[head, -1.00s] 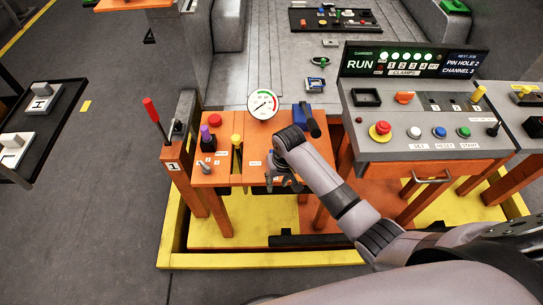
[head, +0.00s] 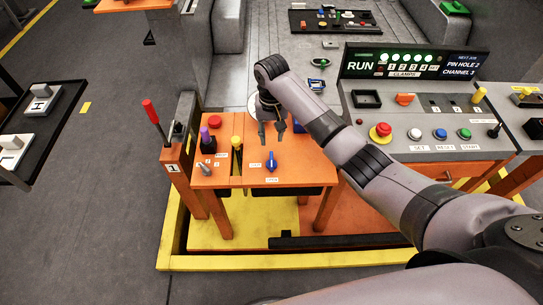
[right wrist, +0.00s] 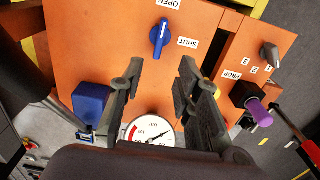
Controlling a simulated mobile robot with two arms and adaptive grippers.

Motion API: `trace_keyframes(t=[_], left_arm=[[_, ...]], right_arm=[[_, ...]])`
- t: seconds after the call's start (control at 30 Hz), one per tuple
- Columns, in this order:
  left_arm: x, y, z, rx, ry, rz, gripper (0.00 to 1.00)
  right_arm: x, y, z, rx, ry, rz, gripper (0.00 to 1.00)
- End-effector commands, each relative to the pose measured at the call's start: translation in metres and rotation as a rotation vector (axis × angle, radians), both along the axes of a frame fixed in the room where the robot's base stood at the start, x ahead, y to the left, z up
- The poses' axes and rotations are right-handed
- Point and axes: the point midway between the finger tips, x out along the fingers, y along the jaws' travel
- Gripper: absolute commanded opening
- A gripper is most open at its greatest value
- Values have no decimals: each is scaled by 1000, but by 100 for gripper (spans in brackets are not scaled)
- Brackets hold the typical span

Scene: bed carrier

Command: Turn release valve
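The release valve is a small blue handle (head: 271,161) on the orange panel, between a SHUT label to its left and an OPEN label nearer me. In the right wrist view the blue handle (right wrist: 159,38) lies roughly along the line to the OPEN label (right wrist: 169,4). My right gripper (head: 272,137) is above the panel, behind the handle, apart from it. In the right wrist view its fingers (right wrist: 161,64) are spread with nothing between them. The pressure gauge (right wrist: 147,131) shows there with its needle off the red part; my arm mostly hides it in the head view. My left gripper is not in view.
A purple-topped lever (head: 205,137), a yellow knob (head: 237,141) and a red-handled lever (head: 153,111) stand left of the valve. A blue block (right wrist: 90,103) sits near the gripper. The grey console (head: 425,115) with buttons and a lit RUN display is at right.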

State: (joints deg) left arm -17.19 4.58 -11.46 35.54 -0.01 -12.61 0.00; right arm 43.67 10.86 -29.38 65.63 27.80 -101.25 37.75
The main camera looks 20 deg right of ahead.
Motion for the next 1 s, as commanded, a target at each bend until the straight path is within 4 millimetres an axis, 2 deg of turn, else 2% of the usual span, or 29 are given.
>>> trace_keyframes(t=[0.3, 0.5, 0.7, 1.0], left_arm=[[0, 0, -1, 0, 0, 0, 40], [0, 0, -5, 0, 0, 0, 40], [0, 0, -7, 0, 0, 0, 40], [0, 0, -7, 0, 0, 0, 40]], right_arm=[[-1, 0, -72, -1, 3, 0, 31], [0, 1, -104, -1, 1, 1, 31], [0, 1, -118, 1, -1, 1, 31], [0, 0, -119, 0, -2, 1, 30]])
